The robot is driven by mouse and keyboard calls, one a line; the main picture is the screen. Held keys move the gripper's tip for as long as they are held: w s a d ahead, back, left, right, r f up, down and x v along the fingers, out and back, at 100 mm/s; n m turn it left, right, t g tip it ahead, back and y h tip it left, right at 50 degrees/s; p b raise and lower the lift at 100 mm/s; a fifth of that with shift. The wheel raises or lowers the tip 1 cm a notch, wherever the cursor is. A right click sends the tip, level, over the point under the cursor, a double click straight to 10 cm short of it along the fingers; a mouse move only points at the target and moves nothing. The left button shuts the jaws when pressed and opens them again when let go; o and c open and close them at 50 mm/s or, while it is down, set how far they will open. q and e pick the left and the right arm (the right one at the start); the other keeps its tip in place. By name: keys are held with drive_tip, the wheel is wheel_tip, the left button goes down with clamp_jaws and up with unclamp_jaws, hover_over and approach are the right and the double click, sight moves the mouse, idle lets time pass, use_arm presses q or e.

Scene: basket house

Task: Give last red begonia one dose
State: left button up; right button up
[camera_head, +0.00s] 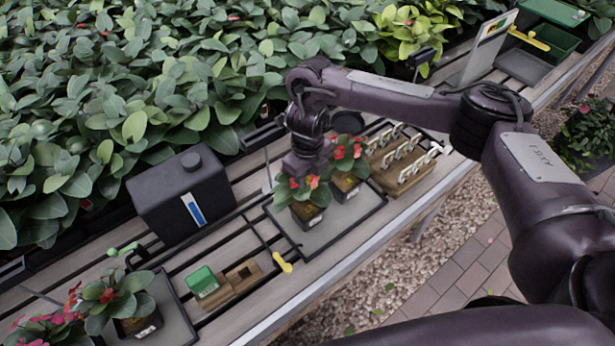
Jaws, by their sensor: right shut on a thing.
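A red begonia (308,196) in a dark pot with a pale label is at the front of the middle tray (345,222). My right gripper (306,168) is directly over it, its fingertips hidden in the leaves; it appears shut on this begonia. Another potted red begonia (347,158) is just behind and to the right, close beside it. A third red-flowered begonia (118,298) is on the lower left tray (170,315), near a green-handled fitting (122,249). A black tank (182,195) with a blue stripe stands behind. My left gripper is out of view.
A wooden block with a green piece (203,281) and a yellow piece (282,262) lie between the trays. A wooden rack with white clips (405,165) is right of the middle tray. Dense foliage fills the back. The bench's front edge drops to gravel.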

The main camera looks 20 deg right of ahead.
drive_tip(key=shift+r+p, duration=2.45)
drive_tip(key=shift+r, duration=0.6)
drive_tip(key=shift+f, duration=0.1)
